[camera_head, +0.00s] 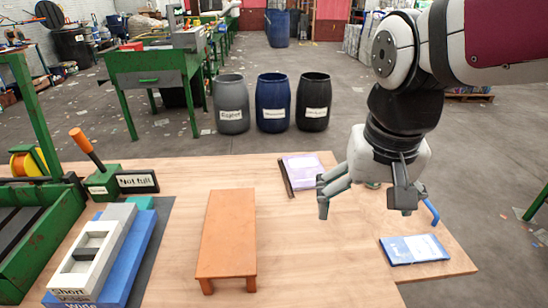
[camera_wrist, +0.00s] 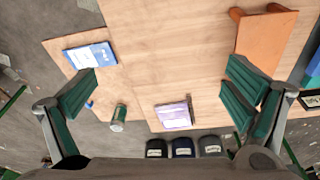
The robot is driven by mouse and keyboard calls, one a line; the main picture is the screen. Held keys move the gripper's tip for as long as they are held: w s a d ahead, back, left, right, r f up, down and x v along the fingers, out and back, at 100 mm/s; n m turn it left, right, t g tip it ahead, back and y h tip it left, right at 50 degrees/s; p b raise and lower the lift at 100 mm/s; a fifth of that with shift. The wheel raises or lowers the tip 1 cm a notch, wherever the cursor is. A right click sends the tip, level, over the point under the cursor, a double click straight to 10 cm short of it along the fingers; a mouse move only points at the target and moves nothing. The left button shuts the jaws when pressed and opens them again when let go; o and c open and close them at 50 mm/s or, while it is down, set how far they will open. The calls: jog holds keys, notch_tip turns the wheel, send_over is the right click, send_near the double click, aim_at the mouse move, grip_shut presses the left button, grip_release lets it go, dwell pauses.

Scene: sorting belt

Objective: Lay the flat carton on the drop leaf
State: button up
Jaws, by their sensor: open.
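A flat blue-and-white carton (camera_head: 415,249) lies on the drop leaf (camera_head: 452,265), the wooden part at the table's right; the wrist view shows this carton (camera_wrist: 90,57) at the left. A flat purple-and-white package (camera_head: 303,170) lies near the table's far edge and shows in the wrist view (camera_wrist: 173,115). I cannot tell which of the two the task means. My gripper (camera_head: 363,207) is open and empty above the table, between the two in the picture. The wrist view shows its spread fingers (camera_wrist: 160,98), with nothing between them at their height.
An orange bench (camera_head: 228,232) stands mid-table. A blue-and-grey stack (camera_head: 95,255) and a green machine (camera_head: 45,230) are at the left. A small can (camera_wrist: 118,118) stands near the table's edge. Three barrels (camera_head: 272,103) stand beyond. Bare wood lies right of the bench.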

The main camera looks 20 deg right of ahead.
jog(key=s+a+n+y, duration=0.1)
jog(key=s+a+n, duration=0.3)
jog(key=s+a, duration=0.1)
jog(key=shift+s+n+t, duration=0.4)
jog(key=shift+s, duration=0.5)
notch_tip(320, 180, up, 7)
jog(key=t+p, duration=0.1)
jog(key=p, duration=0.4)
jog(key=shift+p, duration=0.35)
